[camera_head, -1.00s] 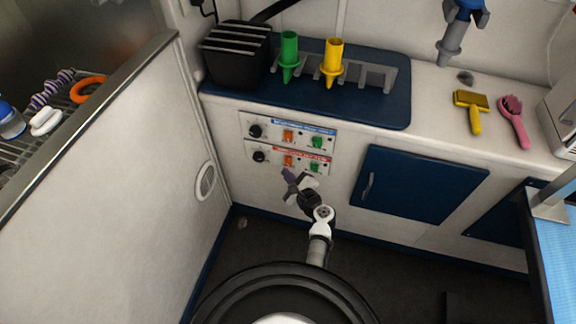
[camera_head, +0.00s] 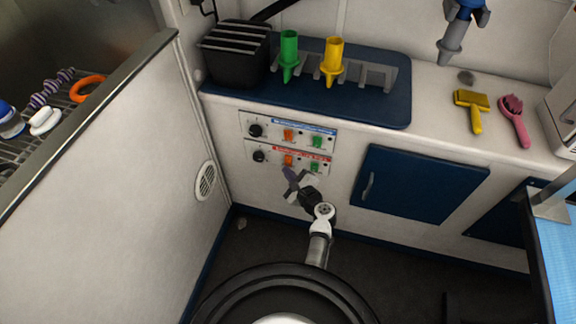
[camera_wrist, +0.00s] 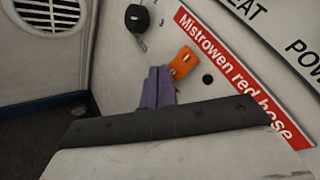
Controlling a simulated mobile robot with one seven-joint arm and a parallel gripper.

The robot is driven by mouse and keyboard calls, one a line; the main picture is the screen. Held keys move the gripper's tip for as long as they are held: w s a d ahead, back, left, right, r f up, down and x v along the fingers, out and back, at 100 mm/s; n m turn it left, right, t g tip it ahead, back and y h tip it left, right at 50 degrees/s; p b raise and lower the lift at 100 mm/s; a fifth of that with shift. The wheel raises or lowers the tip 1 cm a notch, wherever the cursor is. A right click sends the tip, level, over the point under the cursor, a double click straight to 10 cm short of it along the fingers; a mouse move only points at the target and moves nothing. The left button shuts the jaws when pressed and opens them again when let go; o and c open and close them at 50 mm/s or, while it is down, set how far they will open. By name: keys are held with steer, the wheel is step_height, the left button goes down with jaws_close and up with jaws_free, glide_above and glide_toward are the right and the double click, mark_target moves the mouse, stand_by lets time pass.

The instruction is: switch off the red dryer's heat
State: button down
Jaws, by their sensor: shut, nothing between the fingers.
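The red-labelled dryer panel (camera_head: 301,155) is on the cabinet front below a blue-labelled one. It has a black knob (camera_head: 259,156), an orange switch (camera_head: 288,160) and a green switch (camera_head: 314,167). In the wrist view the red label (camera_wrist: 240,70) reads "Mistrowen red hose", with the orange switch (camera_wrist: 183,63) and knob (camera_wrist: 137,18) beside it. My gripper (camera_head: 287,172) is just below the orange switch. Its purple fingers (camera_wrist: 158,72) are shut and empty, close beside the switch in the wrist view. I cannot tell whether they touch it, nor which way the switch is set.
The blue-labelled panel (camera_head: 300,130) with like controls sits directly above. A blue cabinet door (camera_head: 415,185) is to the right. A side wall with a round vent (camera_head: 205,182) is to the left. Nozzles (camera_head: 333,62) stand on the counter above. Dark floor lies below.

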steer(key=shift+w+d, duration=0.1)
steer(key=shift+w, duration=0.3)
stand_by(0.4)
stand_by(0.4)
steer(key=shift+s+a+r, duration=0.1)
steer(key=shift+s+a, duration=0.15)
steer(key=shift+s, duration=0.55)
steer(key=s, duration=0.1)
steer(key=s+a+p, duration=0.1)
steer(key=s, duration=0.1)
steer(key=s+p, duration=0.1)
steer(key=shift+s+a+r, duration=0.25)
steer(key=shift+s+r, duration=0.1)
steer(key=shift+r, duration=0.05)
